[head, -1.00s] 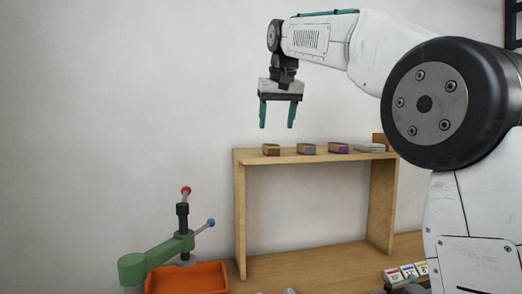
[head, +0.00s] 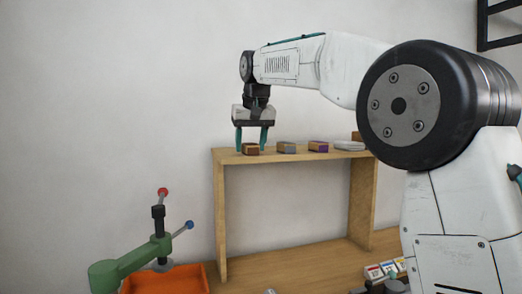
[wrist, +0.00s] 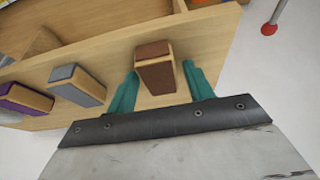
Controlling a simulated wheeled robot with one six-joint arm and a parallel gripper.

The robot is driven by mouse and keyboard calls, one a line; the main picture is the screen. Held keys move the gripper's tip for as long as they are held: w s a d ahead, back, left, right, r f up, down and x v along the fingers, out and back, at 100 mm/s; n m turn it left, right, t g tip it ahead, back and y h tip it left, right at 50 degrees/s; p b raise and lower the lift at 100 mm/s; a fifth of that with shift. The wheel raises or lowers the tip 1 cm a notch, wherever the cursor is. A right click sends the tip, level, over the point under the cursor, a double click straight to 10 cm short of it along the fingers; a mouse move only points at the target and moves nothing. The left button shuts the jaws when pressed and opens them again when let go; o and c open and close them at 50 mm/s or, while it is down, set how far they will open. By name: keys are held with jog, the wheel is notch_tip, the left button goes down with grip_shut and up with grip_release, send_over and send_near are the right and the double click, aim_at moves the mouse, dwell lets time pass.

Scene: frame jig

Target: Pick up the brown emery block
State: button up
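The brown emery block (head: 251,149) sits at the left end of the wooden shelf's top. In the wrist view the brown emery block (wrist: 154,67) has a dark brown top face and lighter wooden sides, and lies between the two teal fingers. My gripper (head: 252,140) is open, with its fingertips low over the shelf at the block. In the wrist view my gripper (wrist: 162,85) has one finger on each side of the block, with a gap visible on both sides. I cannot tell exactly how far down the fingers reach.
A grey-topped block (head: 286,147) and a purple block (head: 318,146) stand to the right on the shelf (head: 219,200), then a pale flat item (head: 349,145). Below left are a green clamp-like fixture (head: 128,263) and an orange tray (head: 180,280).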

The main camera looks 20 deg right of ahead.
jog(key=c, duration=0.7)
jog(key=shift+r, duration=0.15)
jog(key=shift+r, duration=0.45)
notch_tip(320, 180, up, 3)
jog(key=shift+f, duration=0.2)
jog(key=s, duration=1)
jog(key=s+r, duration=0.1)
jog(key=s, duration=0.5)
jog(key=shift+d+r, duration=0.1)
jog(key=shift+d, duration=0.25)
